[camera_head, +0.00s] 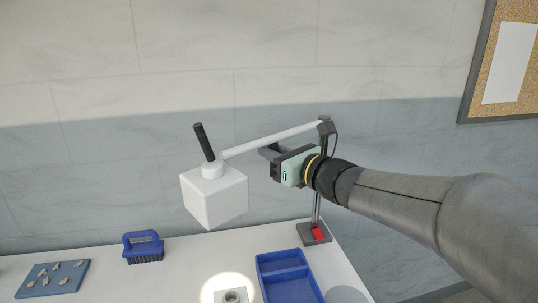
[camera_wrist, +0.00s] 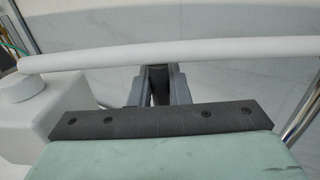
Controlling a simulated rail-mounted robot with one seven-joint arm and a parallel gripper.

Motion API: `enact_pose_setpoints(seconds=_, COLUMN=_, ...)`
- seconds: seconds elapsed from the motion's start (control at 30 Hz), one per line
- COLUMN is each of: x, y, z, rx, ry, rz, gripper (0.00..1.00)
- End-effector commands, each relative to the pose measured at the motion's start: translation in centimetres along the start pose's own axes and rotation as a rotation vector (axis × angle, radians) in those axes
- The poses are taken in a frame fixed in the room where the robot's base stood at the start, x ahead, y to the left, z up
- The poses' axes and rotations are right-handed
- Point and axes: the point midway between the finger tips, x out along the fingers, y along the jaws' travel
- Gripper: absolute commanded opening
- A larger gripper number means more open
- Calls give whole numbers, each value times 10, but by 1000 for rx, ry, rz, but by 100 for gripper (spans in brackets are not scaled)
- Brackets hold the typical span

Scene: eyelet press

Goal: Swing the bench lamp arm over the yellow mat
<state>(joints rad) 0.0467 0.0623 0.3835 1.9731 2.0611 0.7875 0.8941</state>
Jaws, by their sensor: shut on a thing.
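The bench lamp has a white arm (camera_head: 270,137) running from a dark post (camera_head: 317,200) at the right to a white box-shaped head (camera_head: 214,195) at the left. A black handle (camera_head: 204,142) sticks up from the head. My gripper (camera_head: 266,151) is at the middle stretch of the lamp arm. In the wrist view the fingers (camera_wrist: 160,72) meet the lamp arm (camera_wrist: 160,52), which crosses them; they are shut on it. The fingertips are partly hidden behind the arm. The lamp head also shows at the left of the wrist view (camera_wrist: 42,118). I see no yellow mat.
On the white table (camera_head: 190,262) are a blue brush (camera_head: 143,248), a blue board (camera_head: 30,294) with several small metal pieces, and a blue compartment tray (camera_head: 285,270). A bright light spot surrounds a small round part (camera_head: 232,296). A corkboard (camera_head: 489,105) hangs at the upper right.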

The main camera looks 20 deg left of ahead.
Motion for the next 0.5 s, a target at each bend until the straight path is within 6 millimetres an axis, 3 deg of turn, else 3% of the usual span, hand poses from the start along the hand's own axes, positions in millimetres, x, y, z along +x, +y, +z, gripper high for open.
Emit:
enact_pose_setpoints(seconds=0.17, x=0, y=1, z=0, rx=-1, ry=1, rz=2, gripper=0)
enact_pose_setpoints(seconds=0.2, x=0, y=1, z=0, rx=-1, ry=1, rz=2, gripper=19)
enact_pose_setpoints(seconds=0.27, x=0, y=1, z=0, rx=-1, ry=1, rz=2, gripper=35)
enact_pose_setpoints(seconds=0.5, x=0, y=0, z=0, rx=-1, ry=0, rz=1, gripper=35)
